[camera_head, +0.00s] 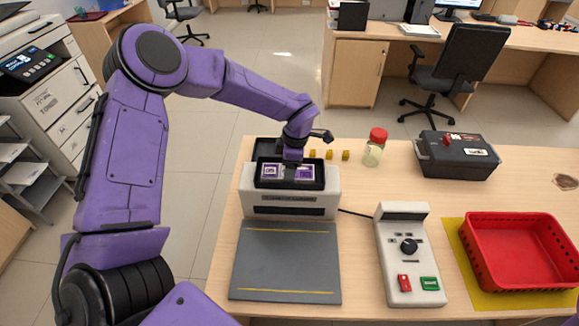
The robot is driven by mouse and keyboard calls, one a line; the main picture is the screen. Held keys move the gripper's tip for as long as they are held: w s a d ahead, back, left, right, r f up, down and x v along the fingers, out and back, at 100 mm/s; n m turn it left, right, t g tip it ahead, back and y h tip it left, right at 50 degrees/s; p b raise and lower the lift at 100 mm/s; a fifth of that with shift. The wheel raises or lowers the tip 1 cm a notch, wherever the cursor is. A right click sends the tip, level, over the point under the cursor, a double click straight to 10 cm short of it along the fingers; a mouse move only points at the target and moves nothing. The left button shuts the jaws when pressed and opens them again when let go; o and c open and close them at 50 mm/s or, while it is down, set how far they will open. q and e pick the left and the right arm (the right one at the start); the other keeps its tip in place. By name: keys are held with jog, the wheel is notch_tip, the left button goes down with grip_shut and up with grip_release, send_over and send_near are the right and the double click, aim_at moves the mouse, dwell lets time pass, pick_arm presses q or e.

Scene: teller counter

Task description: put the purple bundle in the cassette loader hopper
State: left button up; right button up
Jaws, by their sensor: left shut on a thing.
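The cassette loader (290,203) is a white box with a black open hopper (262,184) on top, at the left of the counter. The purple bundle (306,172) lies flat inside or right at the hopper opening, with white labels facing up. My left gripper (289,176) reaches down over the hopper and is shut on the bundle; its fingers hide the bundle's middle. Whether the bundle touches the hopper floor I cannot tell. My right gripper is out of view.
A grey plate (285,262) lies in front of the loader. To the right are a control box (408,250), a red tray (520,255) on a yellow mat, a red-capped jar (374,149) and a dark case (457,155). Small yellow blocks (329,154) stand behind the loader.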

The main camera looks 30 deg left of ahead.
pick_arm(q)
jog(key=o, duration=0.8)
jog(key=shift+w+f, duration=0.2)
jog(key=shift+f, duration=0.1)
jog(key=shift+o, duration=0.6)
jog(key=shift+w, duration=0.15)
jog(key=shift+s+r, duration=0.15)
jog(key=shift+s, duration=0.05)
notch_tip(320, 180, up, 12)
jog(key=d+b, duration=0.1)
jog(key=shift+w+d+b, duration=0.15)
jog(key=shift+w+b, duration=0.2)
jog(key=shift+w, duration=0.1)
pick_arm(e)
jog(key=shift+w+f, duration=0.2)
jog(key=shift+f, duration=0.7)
